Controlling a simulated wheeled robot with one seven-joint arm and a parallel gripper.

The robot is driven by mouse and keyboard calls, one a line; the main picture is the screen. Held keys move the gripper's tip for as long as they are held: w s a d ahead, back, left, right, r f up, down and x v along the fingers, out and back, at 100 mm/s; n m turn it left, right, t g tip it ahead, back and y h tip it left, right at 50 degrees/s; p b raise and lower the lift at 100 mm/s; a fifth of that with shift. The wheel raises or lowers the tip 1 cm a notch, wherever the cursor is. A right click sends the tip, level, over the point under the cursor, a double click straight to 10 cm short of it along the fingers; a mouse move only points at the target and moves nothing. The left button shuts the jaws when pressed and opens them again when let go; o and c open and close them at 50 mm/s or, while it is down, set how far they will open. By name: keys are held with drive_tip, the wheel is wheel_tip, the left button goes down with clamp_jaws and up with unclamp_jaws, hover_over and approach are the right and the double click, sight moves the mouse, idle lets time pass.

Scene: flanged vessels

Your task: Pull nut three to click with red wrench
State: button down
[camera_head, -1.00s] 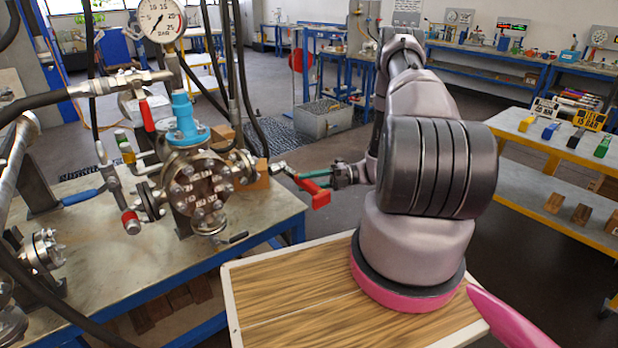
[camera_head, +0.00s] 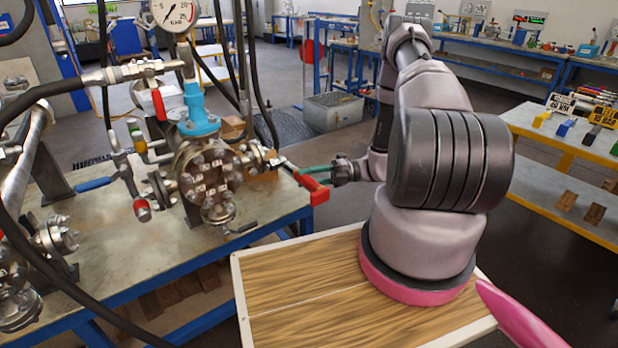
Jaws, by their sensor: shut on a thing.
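The red wrench (camera_head: 314,187) is held in my gripper (camera_head: 328,172), which is shut on it beside the right side of the vessel. The wrench's metal head (camera_head: 286,165) points left towards the vessel's right-hand flange (camera_head: 256,157); I cannot tell whether it sits on a nut there. The flanged vessel (camera_head: 205,175) stands on the steel bench, with a ring of nuts and small number tags on its front cover. The tags are too small to read, so I cannot pick out nut three.
A blue valve fitting (camera_head: 198,110) and a pressure gauge (camera_head: 172,12) rise above the vessel. Black hoses hang close around it. More flanged pipework (camera_head: 50,235) stands at left. A side table with coloured wrenches (camera_head: 585,128) is at right.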

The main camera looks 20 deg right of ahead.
drive_tip(key=shift+s+a, duration=0.25)
drive_tip(key=shift+a, duration=0.65)
drive_tip(key=shift+w+a+r+m+h, duration=0.1)
drive_tip(key=shift+r+m+h, duration=0.3)
drive_tip(key=shift+r+m, duration=0.7)
drive_tip(key=shift+w+r+m+h, duration=0.2)
drive_tip(key=shift+r+m, duration=0.15)
drive_tip(key=shift+r, duration=0.3)
drive_tip(key=shift+w+r+m+h, duration=0.1)
drive_tip(key=shift+r+m+h, duration=0.1)
drive_tip(key=shift+r+m, duration=0.3)
drive_tip(key=shift+w+d, duration=0.25)
drive_tip(key=shift+d, duration=0.55)
drive_tip(key=shift+w+d, duration=0.25)
drive_tip(key=shift+d, duration=0.55)
drive_tip(key=shift+w+d, duration=0.25)
drive_tip(key=shift+d, duration=0.55)
